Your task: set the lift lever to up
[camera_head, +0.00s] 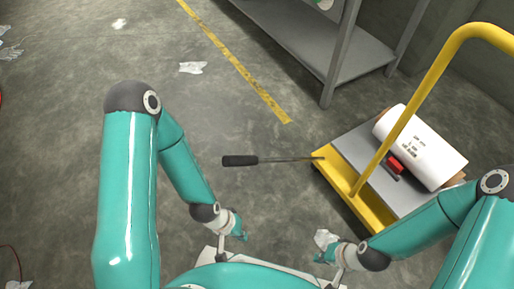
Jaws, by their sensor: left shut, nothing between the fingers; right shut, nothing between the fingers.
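The lift lever is a thin dark rod with a black grip (240,161). My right gripper (323,257) is shut and empty, below the cart's left corner in the picture. A crumpled whitish scrap (325,238) shows at the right gripper; I cannot tell whether it touches it.
The cart carries a white printed roll (423,147) and a small red object (395,165), under a tall yellow handle (437,70). A grey metal shelf (345,62) stands behind. Scraps like this one (193,67) lie on the floor. The floor left of the lever is clear.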

